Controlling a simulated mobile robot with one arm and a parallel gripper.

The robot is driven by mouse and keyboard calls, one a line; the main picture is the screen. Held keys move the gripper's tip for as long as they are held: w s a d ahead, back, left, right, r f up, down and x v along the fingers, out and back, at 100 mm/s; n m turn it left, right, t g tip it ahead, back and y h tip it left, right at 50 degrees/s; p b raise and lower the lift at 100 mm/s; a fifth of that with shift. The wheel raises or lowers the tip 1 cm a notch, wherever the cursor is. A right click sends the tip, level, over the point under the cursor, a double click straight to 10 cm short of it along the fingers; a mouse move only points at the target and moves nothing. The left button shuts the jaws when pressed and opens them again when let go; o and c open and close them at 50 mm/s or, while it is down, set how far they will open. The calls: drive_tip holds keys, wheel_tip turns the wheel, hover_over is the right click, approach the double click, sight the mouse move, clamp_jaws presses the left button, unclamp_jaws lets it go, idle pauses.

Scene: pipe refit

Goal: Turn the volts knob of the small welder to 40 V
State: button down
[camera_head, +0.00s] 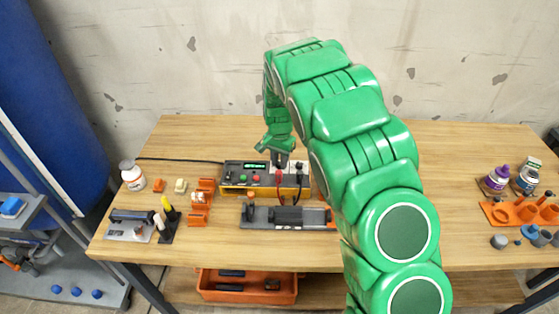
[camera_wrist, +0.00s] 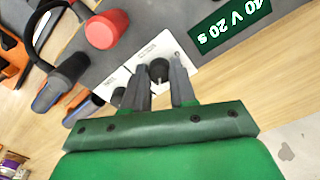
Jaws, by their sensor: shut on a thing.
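The small welder (camera_head: 235,178) is a grey and yellow box on the bench, with a lit green display (camera_head: 255,165). In the wrist view, the display (camera_wrist: 232,24) is upside down and seems to read 40 V 20 s; its first digit is at the frame edge. My gripper (camera_wrist: 161,76) is over the welder's panel, its fingers shut on a dark round knob (camera_wrist: 159,69) on a white scale plate (camera_wrist: 143,57). A second dark knob (camera_wrist: 117,97) sits beside it, partly hidden by a finger. In the head view my gripper (camera_head: 282,160) is at the welder's right part.
A red knob or plug (camera_wrist: 107,29) and cable plugs (camera_wrist: 62,80) are close to my fingers. A grey fixture (camera_head: 258,214) lies in front of the welder. Orange holders (camera_head: 199,208) and a white bottle (camera_head: 132,175) stand left. An orange rack (camera_head: 510,214) stands far right.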

sight(279, 163)
idle(0.3)
drive_tip(key=c, duration=0.9)
unclamp_jaws()
drive_tip(key=shift+r, duration=0.1)
wheel_tip(279, 163, up, 8)
drive_tip(key=shift+f, duration=0.25)
drive_tip(key=shift+r, duration=0.1)
